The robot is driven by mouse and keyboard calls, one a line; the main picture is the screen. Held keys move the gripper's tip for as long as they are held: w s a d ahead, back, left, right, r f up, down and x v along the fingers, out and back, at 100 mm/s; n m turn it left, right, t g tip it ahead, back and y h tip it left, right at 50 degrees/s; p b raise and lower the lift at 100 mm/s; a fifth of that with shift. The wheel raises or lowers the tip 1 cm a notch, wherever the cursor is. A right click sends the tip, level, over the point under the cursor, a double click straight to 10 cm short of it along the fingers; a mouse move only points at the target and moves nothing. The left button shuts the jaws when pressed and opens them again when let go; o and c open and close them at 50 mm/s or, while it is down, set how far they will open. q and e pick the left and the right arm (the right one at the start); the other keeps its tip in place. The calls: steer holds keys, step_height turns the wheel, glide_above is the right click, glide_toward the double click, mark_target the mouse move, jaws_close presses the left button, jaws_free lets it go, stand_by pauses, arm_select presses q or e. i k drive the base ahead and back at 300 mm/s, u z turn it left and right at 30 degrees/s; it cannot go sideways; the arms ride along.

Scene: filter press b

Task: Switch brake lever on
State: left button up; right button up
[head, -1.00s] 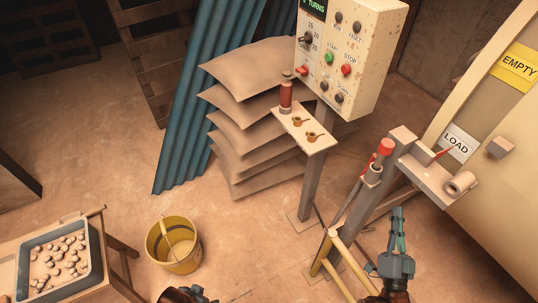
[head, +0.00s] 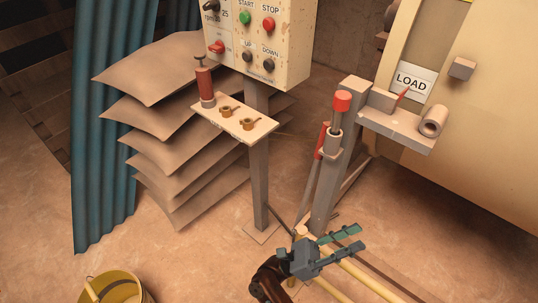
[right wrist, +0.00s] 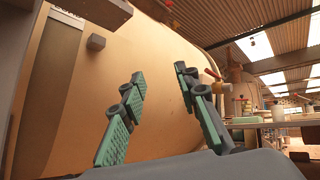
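A lever with a red cap (head: 342,101) stands upright on a grey post (head: 336,165) right of centre in the head view. A second, slimmer red handle (head: 320,141) sits just left of it. No label shows which is the brake lever. My right gripper (head: 358,238) is low in the head view, below the levers and apart from them, its fingers pointing right. In the right wrist view my right gripper (right wrist: 160,76) has its two green-padded fingers spread with nothing between them. My left gripper is not in view.
A control box (head: 262,45) with buttons stands above a small shelf (head: 235,120). Beige sacks (head: 190,150) are stacked left of it. A bracket (head: 395,125) juts out beside the large cream drum (head: 490,110). Yellow rails (head: 355,277) run near my right gripper. A yellow bucket (head: 115,290) is at bottom left.

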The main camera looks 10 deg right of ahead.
mark_target(316, 164)
steer(key=u, duration=3.6)
steer(key=i, duration=0.1)
steer(key=z, duration=2.4)
steer(key=i, duration=0.85)
steer(key=z, duration=0.65)
steer(key=i, duration=0.65)
steer(key=z, duration=1.05)
steer(key=i, duration=0.3)
steer(key=z, duration=0.25)
